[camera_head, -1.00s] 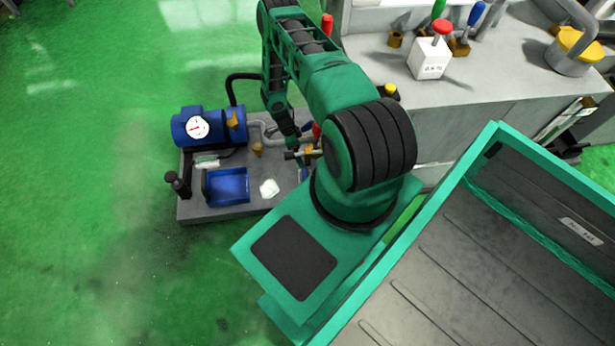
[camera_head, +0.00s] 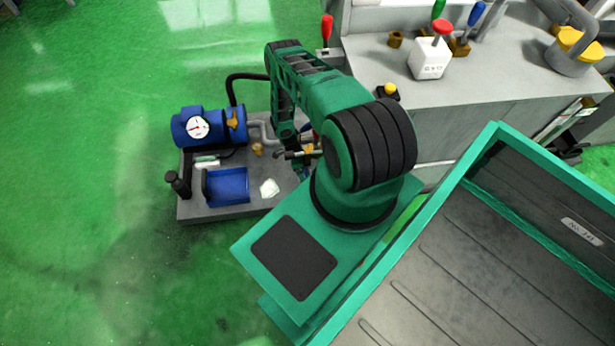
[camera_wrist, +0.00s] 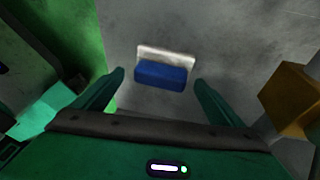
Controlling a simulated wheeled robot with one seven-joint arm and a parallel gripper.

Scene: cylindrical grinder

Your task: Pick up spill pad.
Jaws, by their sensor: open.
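A small block, blue with a pale white layer along its far side, lies on grey metal in the wrist view; it looks like the spill pad (camera_wrist: 163,72). My gripper (camera_wrist: 160,78) is open, with its two green fingers to the left and right of the pad. The pad shows between the fingertips, apart from both. How far the fingertips are above the grey surface is hard to tell. In the head view my arm largely hides the gripper, and the pad cannot be made out clearly there.
A grey base plate (camera_head: 205,213) carries a blue motor with gauge (camera_head: 193,127), a blue tray (camera_head: 228,186) and a white crumpled lump (camera_head: 269,188). A brass block (camera_wrist: 292,97) stands right of my gripper. A grey machine bench (camera_head: 440,90) lies to the right.

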